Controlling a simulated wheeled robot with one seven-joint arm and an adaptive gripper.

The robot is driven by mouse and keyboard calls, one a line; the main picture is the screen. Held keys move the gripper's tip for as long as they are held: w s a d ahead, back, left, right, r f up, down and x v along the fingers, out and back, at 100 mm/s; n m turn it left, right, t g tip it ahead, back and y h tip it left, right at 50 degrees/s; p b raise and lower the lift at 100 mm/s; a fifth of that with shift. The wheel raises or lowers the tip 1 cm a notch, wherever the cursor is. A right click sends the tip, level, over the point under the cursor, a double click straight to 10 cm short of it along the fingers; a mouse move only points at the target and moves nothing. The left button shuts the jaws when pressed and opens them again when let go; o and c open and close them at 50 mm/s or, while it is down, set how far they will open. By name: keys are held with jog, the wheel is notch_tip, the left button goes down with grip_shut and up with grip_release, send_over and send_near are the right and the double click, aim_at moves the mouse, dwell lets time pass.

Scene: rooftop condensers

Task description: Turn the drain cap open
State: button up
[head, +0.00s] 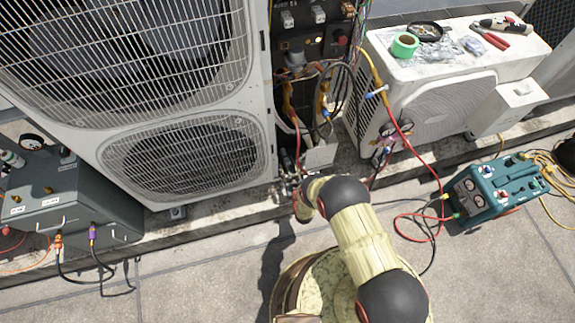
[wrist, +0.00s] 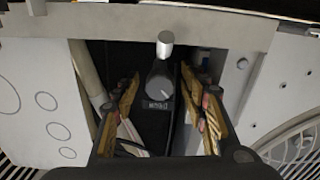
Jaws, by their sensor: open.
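In the wrist view, a dark rounded cap (wrist: 158,76) with a small, partly legible label at its lower edge sits in a dark recess; I take it for the drain cap. A short pale metal cylinder (wrist: 165,44) stands just above it. My gripper (wrist: 160,92) is open, with one finger on each side of the cap. Gaps show between fingers and cap, and nothing is held. In the head view, my gripper (head: 291,182) is at the foot of the large condenser, below its open service bay. The cap cannot be made out there.
The large condenser (head: 262,90) stands left of the open bay, with loose wires and hoses above my gripper. A smaller unit (head: 440,70) bears tape and pliers. A teal machine (head: 495,190) and red hose (head: 425,215) lie right; a grey machine (head: 60,195) stands left.

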jog(key=c, duration=0.3)
jog(key=c, duration=0.8)
grip_shut()
